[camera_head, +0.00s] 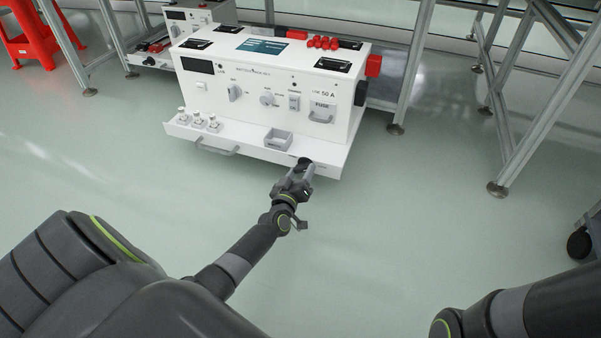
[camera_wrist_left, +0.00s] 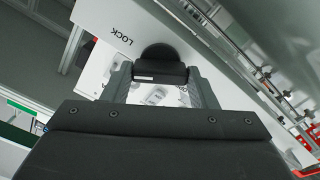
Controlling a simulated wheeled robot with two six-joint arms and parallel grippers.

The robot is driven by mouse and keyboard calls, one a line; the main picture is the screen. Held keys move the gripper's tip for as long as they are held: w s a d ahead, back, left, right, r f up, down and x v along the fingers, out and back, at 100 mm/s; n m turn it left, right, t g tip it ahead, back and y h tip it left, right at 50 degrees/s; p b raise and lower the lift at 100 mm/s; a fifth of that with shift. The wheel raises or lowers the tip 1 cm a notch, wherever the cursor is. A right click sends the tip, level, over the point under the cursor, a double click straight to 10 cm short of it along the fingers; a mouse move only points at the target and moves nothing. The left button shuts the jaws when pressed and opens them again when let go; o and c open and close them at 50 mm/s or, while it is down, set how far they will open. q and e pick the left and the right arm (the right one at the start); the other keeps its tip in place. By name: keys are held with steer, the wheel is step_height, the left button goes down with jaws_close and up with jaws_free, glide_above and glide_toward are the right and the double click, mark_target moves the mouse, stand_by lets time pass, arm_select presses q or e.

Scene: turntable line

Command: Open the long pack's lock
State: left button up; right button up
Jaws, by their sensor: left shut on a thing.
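The long pack (camera_head: 262,98) is a white box with switches, a small display and a "50 A" label on its front. A white ledge or drawer with a grey handle juts out at its foot. The lock is a dark knob at the right end of the ledge (camera_head: 235,147), largely covered by my gripper in the head view. In the left wrist view the black lock knob (camera_wrist_left: 160,66) sits beside the word LOCK. My left gripper (camera_head: 301,172) is shut on this knob, a finger on each side. My right gripper is out of view.
Small white pieces (camera_head: 198,121) and a grey square holder (camera_head: 278,139) are on the ledge. Red caps (camera_head: 322,42) lie on the pack's top. Metal frame legs (camera_head: 412,70) stand behind and to the right. A red stool (camera_head: 35,35) stands back left. The floor in front is clear.

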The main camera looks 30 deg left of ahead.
arm_select(q)
steer(key=n, duration=0.5)
steer(key=shift+n, duration=0.3)
steer(key=n+b, duration=0.1)
steer(key=n, duration=0.4)
steer(key=shift+n, duration=0.6)
steer(key=o, duration=1)
